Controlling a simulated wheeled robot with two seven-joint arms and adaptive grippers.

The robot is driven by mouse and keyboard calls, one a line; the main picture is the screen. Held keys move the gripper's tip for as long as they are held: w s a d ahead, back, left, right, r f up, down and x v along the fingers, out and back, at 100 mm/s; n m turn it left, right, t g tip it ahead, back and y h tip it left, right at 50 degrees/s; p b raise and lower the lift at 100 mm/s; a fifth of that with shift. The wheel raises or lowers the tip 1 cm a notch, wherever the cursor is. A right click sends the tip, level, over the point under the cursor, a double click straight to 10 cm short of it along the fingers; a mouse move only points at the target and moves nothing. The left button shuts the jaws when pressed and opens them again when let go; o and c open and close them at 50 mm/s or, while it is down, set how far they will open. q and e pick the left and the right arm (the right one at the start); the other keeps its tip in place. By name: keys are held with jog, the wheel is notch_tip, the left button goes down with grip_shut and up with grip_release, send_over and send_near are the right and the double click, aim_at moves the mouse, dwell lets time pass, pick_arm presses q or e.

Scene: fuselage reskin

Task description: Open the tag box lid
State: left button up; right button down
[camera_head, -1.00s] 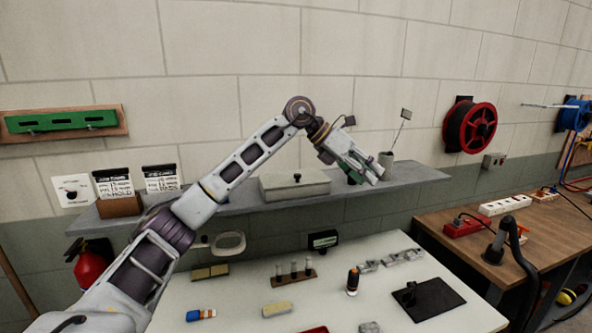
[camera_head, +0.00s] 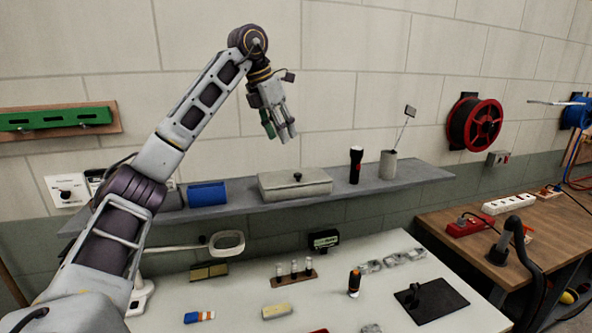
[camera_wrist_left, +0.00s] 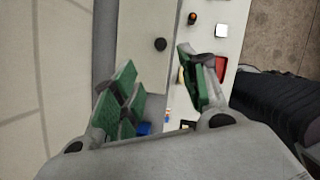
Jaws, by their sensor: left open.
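The tag box (camera_head: 294,188) is a pale grey box on the wall shelf. Its flat lid is shut and has a small black knob (camera_head: 297,177) on top. My left gripper (camera_head: 281,134) is open and empty, above the box and a little left of the knob, with its fingers pointing down. In the left wrist view the green-padded fingers (camera_wrist_left: 160,88) are spread apart. The knob (camera_wrist_left: 160,44) shows beyond them on the pale lid (camera_wrist_left: 140,65). My right gripper is not in view.
The wall is close behind. A white table below holds small items.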

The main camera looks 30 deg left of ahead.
aim_at(296, 174)
pick_arm(q)
jog(key=shift+x, duration=6.95)
jog(key=shift+r, duration=0.1)
grip_shut()
